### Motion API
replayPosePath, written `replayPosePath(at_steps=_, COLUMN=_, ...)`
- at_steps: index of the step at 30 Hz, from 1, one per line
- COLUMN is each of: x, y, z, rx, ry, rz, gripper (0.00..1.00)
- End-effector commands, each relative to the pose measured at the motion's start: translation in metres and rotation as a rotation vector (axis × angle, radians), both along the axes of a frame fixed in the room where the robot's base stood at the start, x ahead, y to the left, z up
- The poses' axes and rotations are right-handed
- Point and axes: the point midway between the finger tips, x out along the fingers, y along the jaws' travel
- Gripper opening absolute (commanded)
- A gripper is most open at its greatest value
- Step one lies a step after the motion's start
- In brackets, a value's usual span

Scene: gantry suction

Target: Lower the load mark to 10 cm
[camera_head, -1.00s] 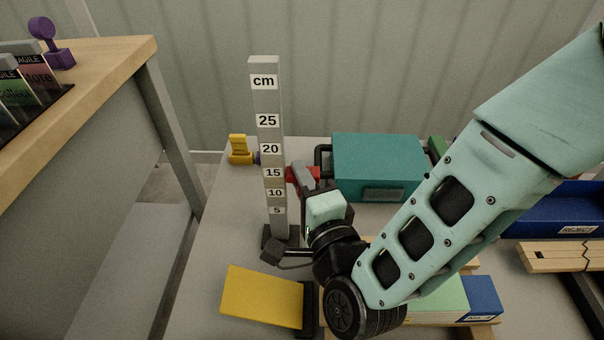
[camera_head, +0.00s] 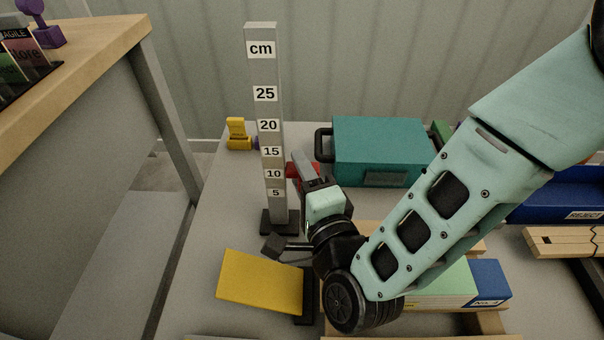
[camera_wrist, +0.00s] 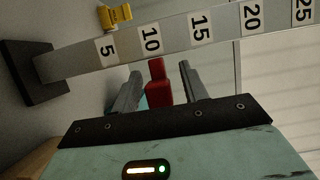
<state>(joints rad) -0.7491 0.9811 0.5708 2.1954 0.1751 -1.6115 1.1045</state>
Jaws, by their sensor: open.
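The grey upright post with a cm scale (camera_head: 267,207) stands on a dark base on the table. A red block (camera_wrist: 156,88), seemingly the load mark, shows in the wrist view near the 10 label, its tip pointing at the post's edge. In the head view the red block (camera_head: 293,171) is just right of the post, about level with the 10 label and partly hidden by my gripper (camera_head: 302,165). My gripper (camera_wrist: 160,78) is open, one finger on each side of the red block, with visible gaps. Its exact reading cannot be told.
A teal case (camera_head: 375,150) stands behind my gripper. A yellow panel (camera_head: 262,281) lies tilted in front of the post. A small yellow object (camera_head: 238,136) sits behind left. A blue bin (camera_head: 560,203) and wooden slats (camera_head: 565,243) are at right. A wood-topped bench (camera_head: 110,58) stands at left.

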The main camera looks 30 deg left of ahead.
Motion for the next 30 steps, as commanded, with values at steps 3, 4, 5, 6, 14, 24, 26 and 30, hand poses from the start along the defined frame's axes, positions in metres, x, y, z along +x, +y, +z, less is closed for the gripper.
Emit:
replayPosePath(at_steps=3, x=0.000, y=0.000, z=0.010, rx=0.002, ry=-0.001, rz=0.000, gripper=0.44)
replayPosePath(at_steps=4, x=0.000, y=0.000, z=0.014, rx=0.002, ry=-0.002, rz=0.000, gripper=0.44)
replayPosePath(at_steps=5, x=0.000, y=0.000, z=0.019, rx=0.002, ry=-0.002, rz=0.000, gripper=0.44)
replayPosePath(at_steps=6, x=0.000, y=0.000, z=0.027, rx=0.002, ry=-0.002, rz=0.001, gripper=0.44)
replayPosePath(at_steps=14, x=0.001, y=0.000, z=0.076, rx=0.003, ry=-0.002, rz=-0.001, gripper=0.44)
replayPosePath(at_steps=24, x=0.000, y=0.000, z=0.100, rx=0.001, ry=-0.001, rz=0.000, gripper=0.44)
replayPosePath(at_steps=26, x=0.000, y=0.000, z=0.100, rx=0.001, ry=-0.001, rz=0.000, gripper=0.44)
replayPosePath(at_steps=30, x=0.000, y=0.000, z=0.100, rx=0.001, ry=-0.001, rz=0.000, gripper=0.44)
